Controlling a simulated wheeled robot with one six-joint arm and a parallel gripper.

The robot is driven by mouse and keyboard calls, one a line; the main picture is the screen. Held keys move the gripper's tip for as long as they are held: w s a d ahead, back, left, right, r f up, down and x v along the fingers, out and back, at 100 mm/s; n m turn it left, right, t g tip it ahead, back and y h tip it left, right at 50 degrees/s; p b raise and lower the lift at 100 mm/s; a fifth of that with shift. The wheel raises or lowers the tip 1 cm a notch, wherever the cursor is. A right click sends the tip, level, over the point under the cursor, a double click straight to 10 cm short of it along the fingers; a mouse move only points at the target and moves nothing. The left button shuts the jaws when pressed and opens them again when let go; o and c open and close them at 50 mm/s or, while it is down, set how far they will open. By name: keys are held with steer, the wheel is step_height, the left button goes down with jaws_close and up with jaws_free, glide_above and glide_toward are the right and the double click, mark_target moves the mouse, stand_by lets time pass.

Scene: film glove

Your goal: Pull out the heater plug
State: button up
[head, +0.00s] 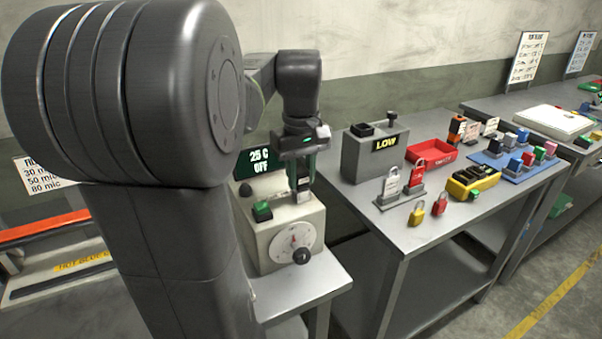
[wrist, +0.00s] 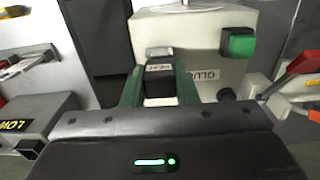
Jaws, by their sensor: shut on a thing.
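The heater plug (wrist: 160,82) is a dark block with a pale label reading something like "HEAT". In the wrist view it sits between the two green fingers of my gripper (wrist: 160,90), which is shut on it. In the head view my gripper (head: 302,178) points down over the top of the pale heater box (head: 262,238). A grey block (wrist: 159,53) shows just beyond the plug; I cannot tell whether the plug is seated in a socket. The box has a dial (head: 294,237), a green switch (head: 262,211) and a display (head: 259,160) reading "25 C OFF".
A steel table (head: 420,233) at the right holds a grey box marked "LOW" (head: 375,152), a red tray (head: 432,152), padlocks (head: 417,213), a yellow-black case (head: 473,182) and a blue rack (head: 510,164). A red-handled device (wrist: 300,65) stands right of the heater in the wrist view.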

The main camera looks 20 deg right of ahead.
mark_target(301, 170)
steer(key=shift+r+p, duration=0.6)
steer(key=shift+p, duration=0.15)
steer(key=shift+c, duration=0.2)
steer(key=shift+r+p, duration=1.95)
steer(key=shift+p, duration=0.05)
step_height(301, 170, up, 3)
steer(key=p, duration=0.3)
